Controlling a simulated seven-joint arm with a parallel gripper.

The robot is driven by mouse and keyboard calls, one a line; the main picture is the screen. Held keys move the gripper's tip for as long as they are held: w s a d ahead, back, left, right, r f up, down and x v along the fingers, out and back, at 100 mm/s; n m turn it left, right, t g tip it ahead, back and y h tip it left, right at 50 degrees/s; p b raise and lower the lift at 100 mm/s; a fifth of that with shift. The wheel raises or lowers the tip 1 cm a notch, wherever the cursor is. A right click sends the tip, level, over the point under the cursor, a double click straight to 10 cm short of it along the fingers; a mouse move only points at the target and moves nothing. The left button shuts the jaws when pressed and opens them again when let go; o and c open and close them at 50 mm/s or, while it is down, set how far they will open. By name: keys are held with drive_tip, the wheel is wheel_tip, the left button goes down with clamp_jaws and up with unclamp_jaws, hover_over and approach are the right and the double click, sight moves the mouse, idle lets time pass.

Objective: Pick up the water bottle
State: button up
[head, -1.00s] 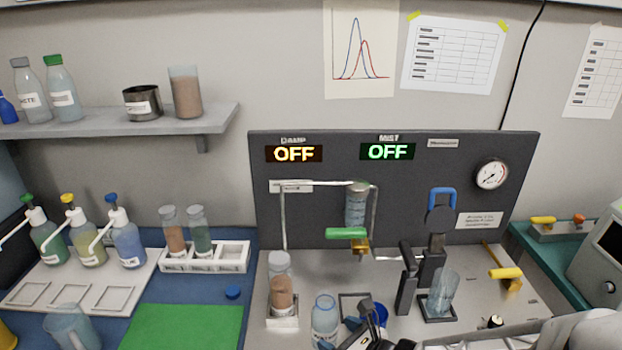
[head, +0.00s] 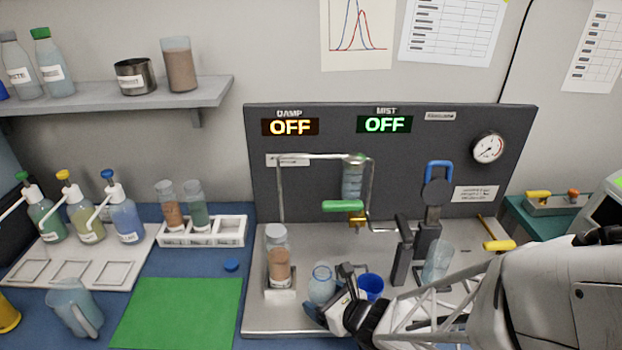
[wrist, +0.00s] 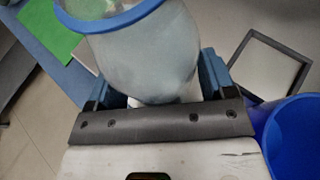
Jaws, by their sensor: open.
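A clear, bluish bottle with a blue ring at its neck, which I take to be the water bottle (head: 321,281), stands upright on the metal deck in the head view. My gripper (head: 333,292) is low beside it, with its fingers open on either side. In the wrist view the bottle (wrist: 150,55) fills the space between the two blue fingers (wrist: 157,85). The fingers look close to its sides; I cannot tell whether they touch. The lower part of the bottle is partly hidden by my gripper.
A blue cup (head: 371,286) stands just right of my gripper, and also shows in the wrist view (wrist: 295,140). A capped jar of brown grains (head: 279,262) stands left of the bottle. A green handle (head: 342,206) and pipework are behind. A green mat (head: 178,312) lies left.

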sight(332, 293)
drive_tip(key=c, duration=0.9)
drive_tip(key=shift+r, duration=0.55)
drive_tip(key=shift+r, duration=1.25)
drive_tip(key=shift+s+d+r, duration=0.2)
drive_tip(key=shift+s+d, duration=0.35)
drive_tip(key=shift+s, duration=1.25)
drive_tip(key=shift+s+d+r, duration=0.15)
drive_tip(key=shift+s+d, duration=0.4)
drive_tip(key=shift+s, duration=1.2)
drive_tip(key=shift+s+d+r, duration=0.2)
drive_tip(key=shift+s+d, duration=0.35)
drive_tip(key=shift+s, duration=1.25)
drive_tip(key=shift+s+d+r, duration=0.1)
drive_tip(key=shift+s+d, duration=0.15)
drive_tip(key=shift+s, duration=0.5)
drive_tip(key=shift+s+d+r, duration=0.1)
drive_tip(key=shift+s+d, duration=0.1)
drive_tip(key=shift+s, duration=0.6)
drive_tip(key=shift+s+d, duration=0.25)
drive_tip(key=shift+s, duration=0.5)
